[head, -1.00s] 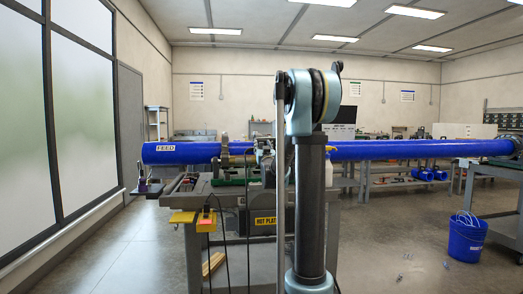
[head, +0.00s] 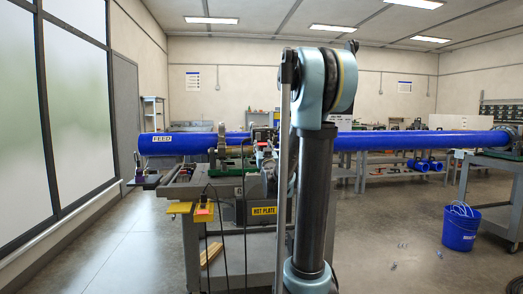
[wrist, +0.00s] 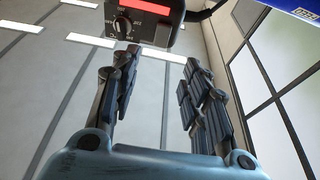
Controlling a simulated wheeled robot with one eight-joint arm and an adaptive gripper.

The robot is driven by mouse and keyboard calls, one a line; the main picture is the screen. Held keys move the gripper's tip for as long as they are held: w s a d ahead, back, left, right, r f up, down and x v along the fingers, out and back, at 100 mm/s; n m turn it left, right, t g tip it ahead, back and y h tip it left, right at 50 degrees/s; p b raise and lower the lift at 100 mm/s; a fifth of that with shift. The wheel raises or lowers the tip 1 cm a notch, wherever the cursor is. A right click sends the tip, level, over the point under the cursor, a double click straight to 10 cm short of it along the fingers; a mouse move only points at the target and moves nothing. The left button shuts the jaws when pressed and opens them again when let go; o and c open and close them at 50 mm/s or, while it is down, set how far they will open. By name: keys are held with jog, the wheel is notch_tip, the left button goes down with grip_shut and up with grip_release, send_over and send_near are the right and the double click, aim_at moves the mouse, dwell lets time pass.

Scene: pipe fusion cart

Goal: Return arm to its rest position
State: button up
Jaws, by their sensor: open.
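My gripper (wrist: 158,75) is open in the wrist view, with its two dark segmented fingers apart and nothing between them. Beyond the fingertips, at the top of that view, is a dark box (wrist: 148,27) with a knob and a red stripe. I cannot tell if the box touches anything of mine. In the head view my arm (head: 313,180) stands upright in the middle, with its bulky joint at the top. The gripper cannot be made out in the head view.
A long blue pipe (head: 420,141) crosses behind my arm; its labelled end is at left. The cart with the yellow "HOT PLATE" sign (head: 263,211) stands close ahead. A blue bucket (head: 461,228) is on the floor at right. The floor at left is clear, beside large windows (head: 80,110).

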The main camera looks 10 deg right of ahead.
jog(key=s+f+g, duration=1.1)
jog(key=s+f, duration=0.9)
jog(key=s+f+g, duration=0.4)
jog(key=s+f, duration=0.2)
jog(key=s, duration=0.6)
jog(key=s+f+g, duration=0.4)
jog(key=s+f, duration=0.3)
jog(key=s, duration=0.6)
jog(key=shift+g, duration=0.3)
jog(key=shift+a+f, duration=0.1)
